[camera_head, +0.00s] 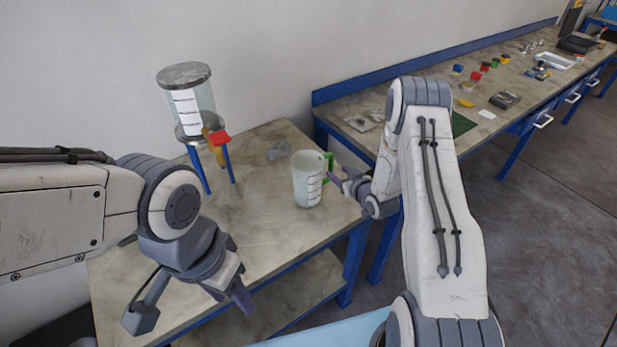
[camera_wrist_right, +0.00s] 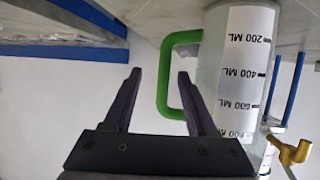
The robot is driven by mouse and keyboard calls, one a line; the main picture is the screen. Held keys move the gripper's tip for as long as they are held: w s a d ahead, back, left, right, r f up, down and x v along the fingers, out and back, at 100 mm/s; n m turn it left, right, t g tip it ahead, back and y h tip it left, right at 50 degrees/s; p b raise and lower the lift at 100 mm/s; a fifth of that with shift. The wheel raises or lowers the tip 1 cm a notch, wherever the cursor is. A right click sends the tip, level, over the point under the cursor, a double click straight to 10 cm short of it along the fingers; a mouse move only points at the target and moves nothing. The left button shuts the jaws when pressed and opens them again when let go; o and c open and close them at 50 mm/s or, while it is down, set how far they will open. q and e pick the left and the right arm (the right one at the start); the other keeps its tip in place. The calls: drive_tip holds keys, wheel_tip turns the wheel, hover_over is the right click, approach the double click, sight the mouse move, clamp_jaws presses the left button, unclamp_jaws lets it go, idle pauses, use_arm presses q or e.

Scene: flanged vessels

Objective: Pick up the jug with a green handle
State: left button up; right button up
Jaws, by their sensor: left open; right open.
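The jug (camera_head: 307,184) is a translucent white vessel with a green handle (camera_head: 329,163), standing upright on the table (camera_head: 255,205). It also shows upside down in the right wrist view (camera_wrist_right: 235,70), with black ML marks on a white label. My right gripper (camera_head: 344,180) is open beside the jug on its handle side. In the right wrist view, the handle's (camera_wrist_right: 164,82) upright bar appears between the two open fingers; whether it lies fully at their depth is unclear. My left gripper (camera_head: 192,306) is open and empty at the table's front left, away from the jug.
A clear cylindrical vessel (camera_head: 188,105) with a metal lid stands on blue legs, with a red-handled brass valve (camera_head: 218,138), at the back left. A small clear object (camera_head: 279,150) lies behind the jug. A long workbench (camera_head: 480,85) with small parts runs along the wall at right.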

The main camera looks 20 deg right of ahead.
sight(332, 168)
drive_tip(key=w+p, duration=0.1)
drive_tip(key=w+a, duration=0.1)
drive_tip(key=w, duration=0.1)
drive_tip(key=shift+w+a+f+p, duration=0.1)
drive_tip(key=shift+w+f+p, duration=0.1)
drive_tip(key=shift+p, duration=0.15)
drive_tip(key=shift+w+f, duration=0.3)
drive_tip(key=shift+w, duration=0.15)
clamp_jaws()
drive_tip(key=shift+r, duration=0.1)
